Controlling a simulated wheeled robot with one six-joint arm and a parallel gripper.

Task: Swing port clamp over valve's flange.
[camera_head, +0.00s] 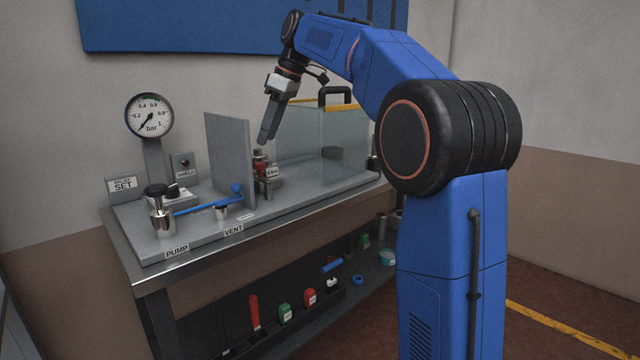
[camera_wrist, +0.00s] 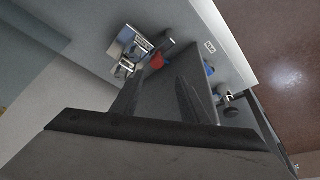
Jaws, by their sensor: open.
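My gripper (camera_head: 267,137) hangs from the arm above the bench, just above a small valve fitting (camera_head: 260,161) with a red part. In the wrist view my gripper's two dark fingers (camera_wrist: 158,82) are apart with nothing between them. Beyond the fingertips lie the fitting's red part (camera_wrist: 157,61) and a labelled metal block (camera_wrist: 130,42). A bright metal piece (camera_wrist: 124,69), perhaps the port clamp, sits against the block. Whether it is over the flange I cannot tell. In the head view the grey upright panel stands close left of the fitting.
The grey panel (camera_head: 229,158) and a clear box (camera_head: 322,140) with a black handle flank the fitting. A round gauge (camera_head: 149,115), metal pump (camera_head: 161,212) and blue lever (camera_head: 208,202) stand at the left. A shelf below holds several small items.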

